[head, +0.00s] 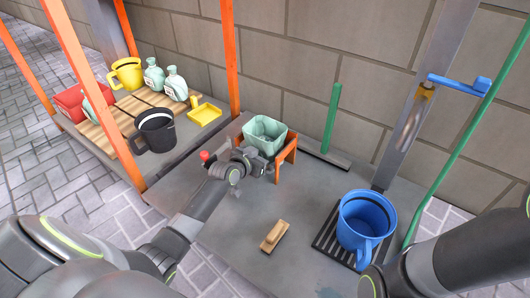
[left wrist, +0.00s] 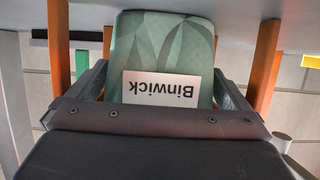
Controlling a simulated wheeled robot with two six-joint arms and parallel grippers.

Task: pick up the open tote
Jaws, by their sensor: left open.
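In the left wrist view the tote (left wrist: 160,50) shows upside down, with a white "Binwick" label facing the camera. My left gripper (head: 257,160) is at the tote's near side, open, with one finger on each side of the tote in the wrist picture. Whether the fingers touch it is unclear. My right arm enters at the lower right, but its gripper is out of frame.
A blue pitcher (head: 365,222) stands on a dark slatted mat (head: 328,240) at right. A wooden-handled block (head: 272,236) lies in front. At left, an orange-framed shelf holds a black mug (head: 155,132), bottles and a yellow dustpan (head: 205,114).

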